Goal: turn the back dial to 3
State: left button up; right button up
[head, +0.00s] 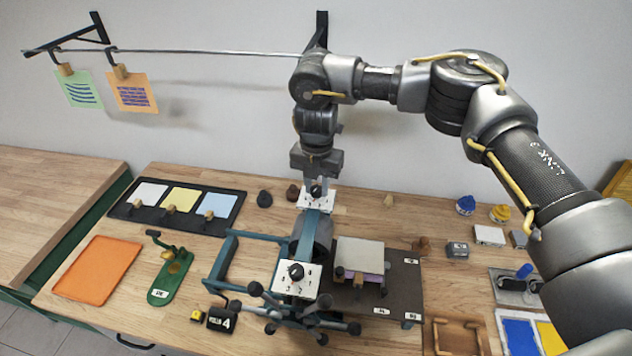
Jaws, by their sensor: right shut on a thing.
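The back dial (316,192) is a small black knob on a white plate with marks, at the far end of a teal press-like machine (311,232). My right gripper (316,184) reaches down from above and is shut on the back dial. Its fingers hide part of the knob, and I cannot read which number it points at. The front dial (296,271) is a similar black knob on a white numbered plate at the near end of the machine, with nothing touching it. My left gripper is not in view.
A spoked black handwheel (303,312) is at the machine's near end. A dark board with a small stand (358,255) is to its right. An orange tray (97,269), a green tool (171,276) and a tray of coloured cards (180,200) lie left. A rod with hanging cards (190,51) crosses the wall.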

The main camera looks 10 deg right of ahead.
aim_at(316, 187)
jog(key=shift+m, duration=0.6)
jog(key=o, duration=1)
notch_tip(316, 187, up, 11)
jog(key=b, duration=0.2)
jog(key=shift+b, duration=0.35)
jog(key=shift+f, duration=0.15)
jog(key=shift+a, duration=0.15)
